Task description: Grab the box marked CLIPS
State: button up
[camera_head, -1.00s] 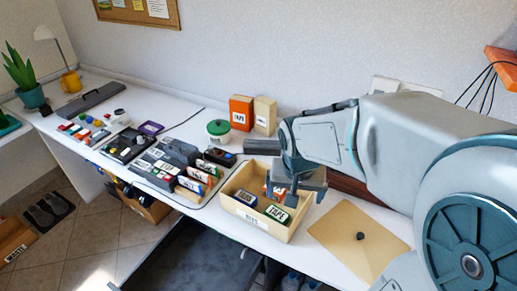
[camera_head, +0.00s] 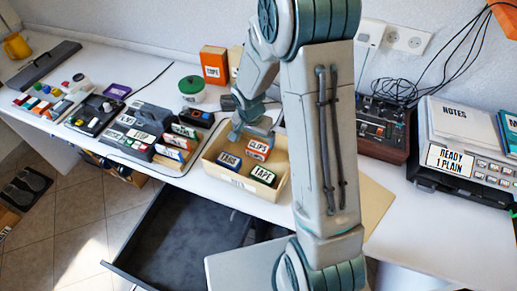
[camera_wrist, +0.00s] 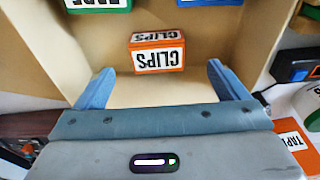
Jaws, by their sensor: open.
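The orange box marked CLIPS (camera_head: 257,149) stands in an open tan bin (camera_head: 274,191), toward its back. In the wrist view the CLIPS box (camera_wrist: 157,52) has its white label upside down and lies ahead, between the lines of my two blue fingers. My gripper (camera_head: 252,131) is open above the back of the bin. In the wrist view my gripper (camera_wrist: 158,80) is empty, with a finger on each side; I cannot tell its exact height over the box.
A blue TABS box (camera_head: 229,161) and a green TAPE box (camera_head: 263,176) share the bin, nearer its front. A row of labelled cases (camera_head: 130,135) stands to its left. An orange TAPE box (camera_head: 213,65) stands behind. An open drawer (camera_head: 180,235) is below the desk.

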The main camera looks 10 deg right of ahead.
aim_at(258, 147)
jog(key=shift+w+d+f+p, duration=0.15)
jog(key=shift+w+d+f, duration=0.1)
jog(key=shift+f, duration=1)
jog(key=shift+w+d+f+p, duration=0.1)
jog(key=shift+d+f+p, duration=0.1)
jog(key=shift+f, duration=1.1)
jog(key=shift+w+d+f+p, duration=0.1)
jog(key=shift+w+d+f, duration=0.15)
jog(key=shift+f, duration=1)
jog(key=c, duration=1.1)
